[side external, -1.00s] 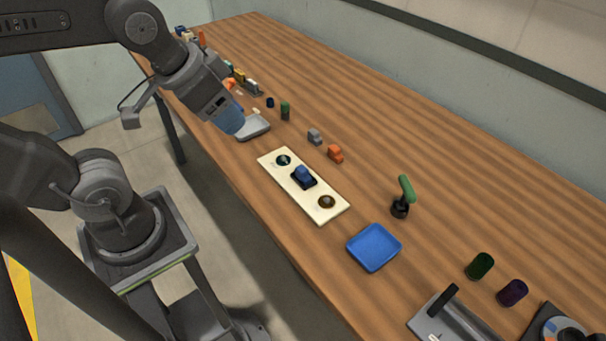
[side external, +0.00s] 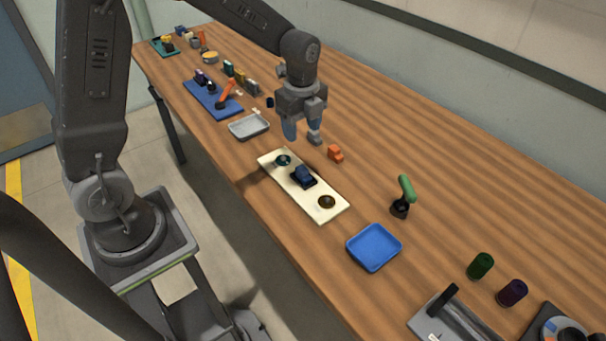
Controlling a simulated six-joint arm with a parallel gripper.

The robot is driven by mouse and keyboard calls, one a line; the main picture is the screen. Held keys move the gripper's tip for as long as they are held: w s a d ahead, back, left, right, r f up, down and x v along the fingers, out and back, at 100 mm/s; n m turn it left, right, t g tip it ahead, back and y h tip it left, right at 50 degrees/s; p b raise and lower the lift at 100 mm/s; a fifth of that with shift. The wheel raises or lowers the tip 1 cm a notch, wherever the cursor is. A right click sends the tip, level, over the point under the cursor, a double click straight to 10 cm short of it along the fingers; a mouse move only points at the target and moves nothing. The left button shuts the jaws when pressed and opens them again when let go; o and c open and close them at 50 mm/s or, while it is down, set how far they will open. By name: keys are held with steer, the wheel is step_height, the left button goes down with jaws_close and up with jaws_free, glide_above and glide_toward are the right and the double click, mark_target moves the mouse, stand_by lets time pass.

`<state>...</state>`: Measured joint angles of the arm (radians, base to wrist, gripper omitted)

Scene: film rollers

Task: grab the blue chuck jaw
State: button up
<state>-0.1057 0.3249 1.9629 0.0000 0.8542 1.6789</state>
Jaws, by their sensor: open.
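The blue chuck jaw (side external: 304,173) appears to be the stepped blue block on a dark base in the middle of the cream board (side external: 324,214). My gripper (side external: 301,130) points down, open, above the table just beyond the far end of the board. It is apart from the blue jaw, which lies nearer the camera. One bluish fingertip shows clearly; the other overlaps a grey stepped block (side external: 314,138) in the picture, so contact there cannot be told. An orange stepped block (side external: 335,153) sits to the right.
The board also carries two round dark pieces (side external: 283,160). A blue tray (side external: 374,247), a grey tray (side external: 249,126) and an upright green-handled tool (side external: 404,195) stand nearby. Green (side external: 480,265) and purple (side external: 512,292) cylinders are at front right.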

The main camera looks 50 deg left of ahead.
glide_above(303, 170)
step_height(303, 170, down, 8)
steer(key=shift+s+r, duration=0.1)
steer(key=shift+s, duration=0.05)
steer(key=shift+w+f, duration=0.2)
steer(key=shift+f, duration=2.45)
steer(key=shift+c, duration=0.2)
jaws_close()
